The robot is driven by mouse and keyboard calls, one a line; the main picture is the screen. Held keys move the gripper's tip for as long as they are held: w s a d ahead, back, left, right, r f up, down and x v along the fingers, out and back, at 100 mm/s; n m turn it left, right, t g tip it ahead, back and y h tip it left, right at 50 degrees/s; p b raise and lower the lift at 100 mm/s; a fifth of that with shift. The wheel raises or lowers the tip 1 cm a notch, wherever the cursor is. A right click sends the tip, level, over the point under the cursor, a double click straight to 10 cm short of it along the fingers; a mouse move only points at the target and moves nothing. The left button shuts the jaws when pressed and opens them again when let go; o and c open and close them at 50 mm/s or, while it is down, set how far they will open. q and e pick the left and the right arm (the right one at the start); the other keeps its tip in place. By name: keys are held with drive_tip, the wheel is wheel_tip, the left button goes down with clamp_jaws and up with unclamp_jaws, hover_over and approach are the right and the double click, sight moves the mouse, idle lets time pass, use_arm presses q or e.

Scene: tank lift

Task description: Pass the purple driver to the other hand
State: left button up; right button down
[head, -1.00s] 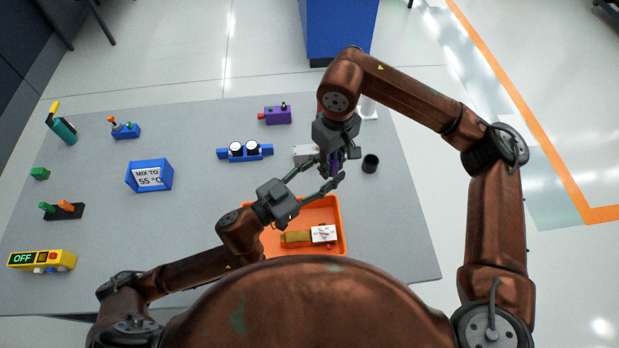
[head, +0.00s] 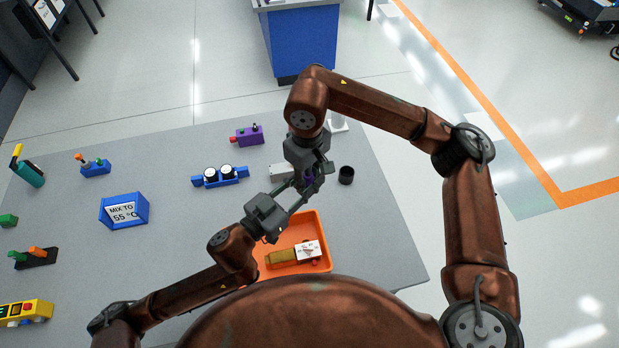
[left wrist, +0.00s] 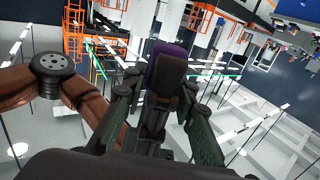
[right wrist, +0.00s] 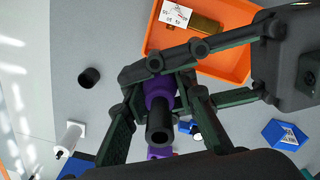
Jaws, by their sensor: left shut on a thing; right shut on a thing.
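The purple driver (head: 309,181) is held above the table between my two grippers; the head view shows only a small part of it. In the right wrist view its purple body (right wrist: 158,88) and black round end (right wrist: 160,133) sit between the fingers of my right gripper (right wrist: 160,100), which is shut on it. My left gripper (head: 292,198) reaches in from the side, and its fingers are also shut on the driver. In the left wrist view the purple part (left wrist: 155,52) shows between the left fingers (left wrist: 165,85), partly hidden by a dark block.
An orange tray (head: 327,235) with a brown block and a white card lies below the grippers. A black cup (head: 346,175) stands just right of them. A blue bin (head: 124,209), a blue holder (head: 220,177) and a purple box (head: 248,136) stand left and behind.

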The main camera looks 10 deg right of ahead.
use_arm(q)
drive_tip(key=shift+s+d, duration=0.15)
drive_tip(key=shift+s, duration=0.05)
drive_tip(key=c, duration=0.5)
use_arm(e)
drive_tip(key=shift+w, duration=0.1)
drive_tip(key=c, duration=1.5)
unclamp_jaws()
use_arm(q)
drive_tip(key=shift+w, duration=0.1)
use_arm(e)
drive_tip(key=shift+r, duration=0.1)
